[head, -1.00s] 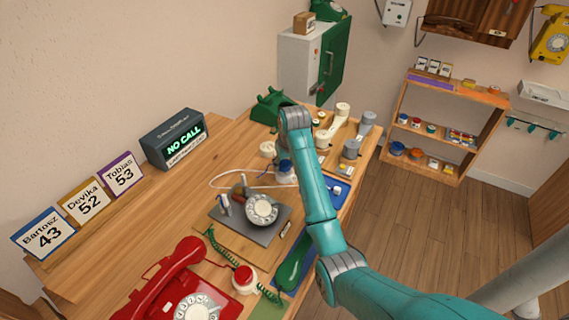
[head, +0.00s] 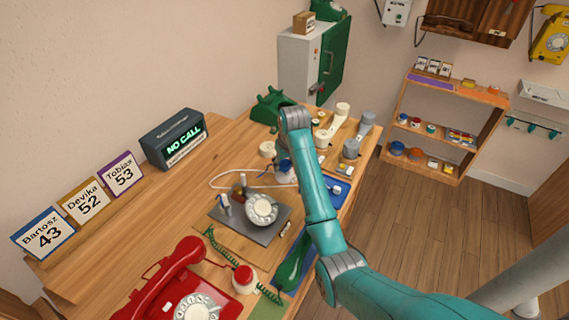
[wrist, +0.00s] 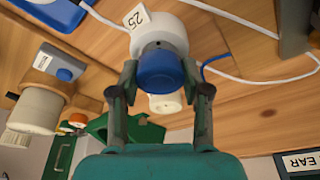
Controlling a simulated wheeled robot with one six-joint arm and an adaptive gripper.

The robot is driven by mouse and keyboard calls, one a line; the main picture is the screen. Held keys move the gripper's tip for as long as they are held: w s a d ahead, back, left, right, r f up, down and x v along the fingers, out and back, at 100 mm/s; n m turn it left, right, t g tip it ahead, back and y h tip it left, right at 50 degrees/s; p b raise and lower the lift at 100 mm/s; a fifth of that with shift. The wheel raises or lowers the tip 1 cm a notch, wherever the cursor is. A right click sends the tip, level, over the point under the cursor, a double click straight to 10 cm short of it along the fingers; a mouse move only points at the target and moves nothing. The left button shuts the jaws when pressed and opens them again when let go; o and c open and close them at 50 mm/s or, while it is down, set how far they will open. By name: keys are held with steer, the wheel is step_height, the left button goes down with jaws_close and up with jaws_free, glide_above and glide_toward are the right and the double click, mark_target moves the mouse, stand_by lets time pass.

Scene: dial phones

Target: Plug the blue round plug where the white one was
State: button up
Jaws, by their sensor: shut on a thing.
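A blue round plug (wrist: 160,70) is between the fingertips of my gripper (wrist: 160,80), which is shut on it. Its far side meets a white round body (wrist: 158,32) with a "25" tag (wrist: 138,18); I cannot tell if the plug is seated in it. In the head view, the blue plug (head: 284,166) shows just left of my arm, and my fingers are mostly hidden. A thin blue cord (wrist: 210,62) runs off to the right in the wrist view. A white cord (head: 215,180) loops over the bench; its plug is not clearly seen.
A grey plate (head: 270,232) with a dial stands in front, and a red phone (head: 185,285) is at the front left. A green phone (head: 268,108) and cream round parts (head: 268,149) are at the back. A blue mat (head: 338,190) lies right of my arm.

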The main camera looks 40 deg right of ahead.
steer(key=shift+f, duration=0.55)
steer(key=o, duration=1.1)
steer(key=shift+v, duration=3.75)
